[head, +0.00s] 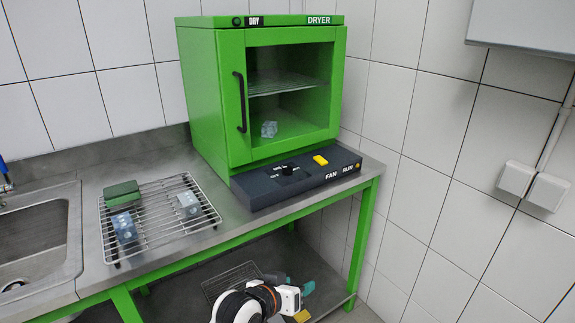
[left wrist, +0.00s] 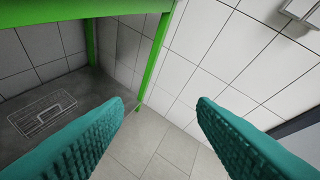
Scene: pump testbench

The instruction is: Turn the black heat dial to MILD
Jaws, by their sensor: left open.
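The black heat dial (head: 288,170) sits on the dark control panel (head: 258,193) below the green dryer. Small white labels stand around it, too small to read surely, and I cannot tell which one it points at. My left gripper (head: 293,284) is low in the head view, in front of and below the bench top, well apart from the dial. In the left wrist view its teal fingers (left wrist: 160,108) are spread with nothing between them; the dial is not in that view. My right gripper is not in view.
The green dryer (head: 211,105) has a door with a black handle. A yellow switch (head: 320,160) is on the panel. A wire rack (head: 158,232) with several blocks and a sink (head: 38,245) are to the left. A lower shelf (head: 185,295) lies beneath the bench.

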